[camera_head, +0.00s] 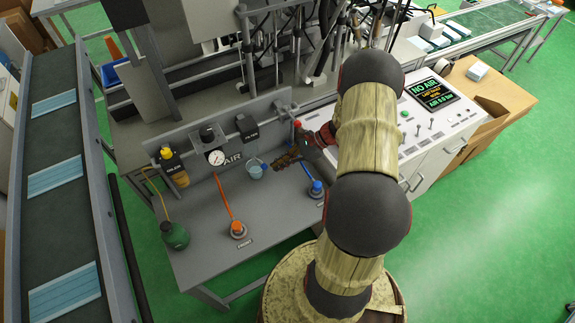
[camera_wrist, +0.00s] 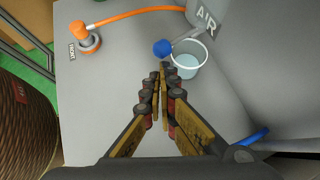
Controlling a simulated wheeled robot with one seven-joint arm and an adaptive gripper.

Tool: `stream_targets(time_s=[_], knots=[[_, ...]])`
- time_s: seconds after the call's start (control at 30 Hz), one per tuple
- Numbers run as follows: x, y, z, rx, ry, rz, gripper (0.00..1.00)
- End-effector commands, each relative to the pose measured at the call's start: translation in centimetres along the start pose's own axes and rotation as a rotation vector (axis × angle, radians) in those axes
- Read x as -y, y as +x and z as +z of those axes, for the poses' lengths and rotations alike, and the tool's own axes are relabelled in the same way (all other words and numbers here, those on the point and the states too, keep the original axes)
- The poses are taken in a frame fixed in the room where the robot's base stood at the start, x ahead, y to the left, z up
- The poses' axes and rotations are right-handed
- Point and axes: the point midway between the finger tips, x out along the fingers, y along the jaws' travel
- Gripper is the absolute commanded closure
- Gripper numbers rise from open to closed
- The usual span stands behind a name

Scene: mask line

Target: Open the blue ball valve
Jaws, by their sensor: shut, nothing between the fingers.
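A blue ball knob (camera_wrist: 162,47) sits at the end of a grey lever in the wrist view, reaching out beside a light-blue bucket (camera_wrist: 187,62). The lever's far end meets the panel marked AIR. My gripper (camera_wrist: 161,72) is shut and empty, its tips just below the knob and beside the bucket; I cannot tell if they touch either. In the head view my gripper (camera_head: 284,159) is over the grey bench near the panel. The bucket (camera_head: 256,171) shows just left of it. My arm hides part of the panel to the right.
A gauge (camera_head: 216,157) is on the panel. A screen (camera_head: 431,92) reads NO AIR.

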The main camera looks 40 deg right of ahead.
Motion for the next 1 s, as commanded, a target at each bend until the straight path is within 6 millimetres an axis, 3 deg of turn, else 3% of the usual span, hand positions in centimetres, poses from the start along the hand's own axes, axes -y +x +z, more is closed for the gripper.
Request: stream_targets(time_s=[0.4, 0.73, 1.0], knots=[[-0.1, 0.1, 0.3, 0.001, 0.004, -0.004, 1.0], [-2.1, 1.4, 1.5, 0.001, 0.09, -0.105, 1.0], [-2.2, 1.7, 1.5, 0.0, 0.088, -0.106, 1.0]])
